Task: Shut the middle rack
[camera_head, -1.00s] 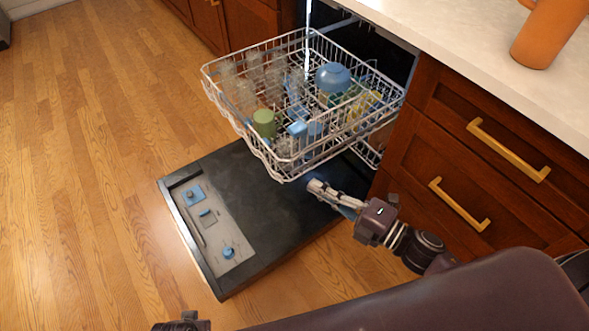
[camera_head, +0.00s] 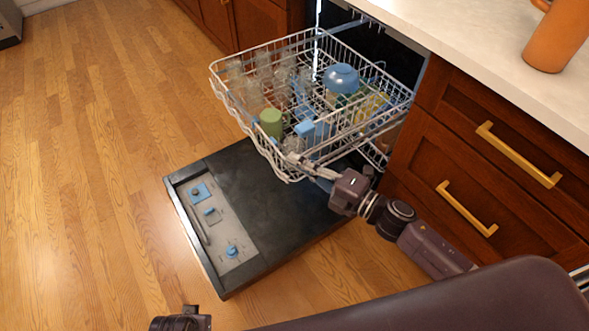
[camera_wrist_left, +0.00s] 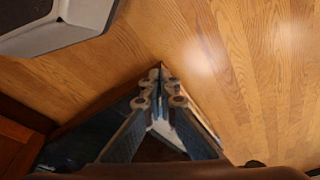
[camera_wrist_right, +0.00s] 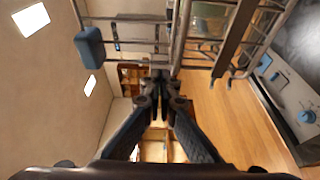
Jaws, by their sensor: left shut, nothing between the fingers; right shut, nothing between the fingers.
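The middle rack (camera_head: 240,112) is a white wire basket pulled out of the dishwasher, above the lowered door (camera_head: 262,200). It holds glasses, a green cup (camera_head: 271,123), a blue bowl (camera_head: 341,78) and other small items. My right gripper (camera_head: 292,160) is shut and empty at the rack's near lower corner; whether it touches the wires I cannot tell. In the right wrist view its fingertips (camera_wrist_right: 160,78) are close to the rack's wires (camera_wrist_right: 180,35). My left gripper (camera_wrist_left: 158,75) is shut and empty, seen over wooden floor in the left wrist view.
The wooden drawers (camera_head: 480,170) with brass handles stand right of the dishwasher, close to my right arm. An orange container (camera_head: 557,35) stands on the white counter (camera_head: 470,35). The floor (camera_head: 90,190) at left is clear.

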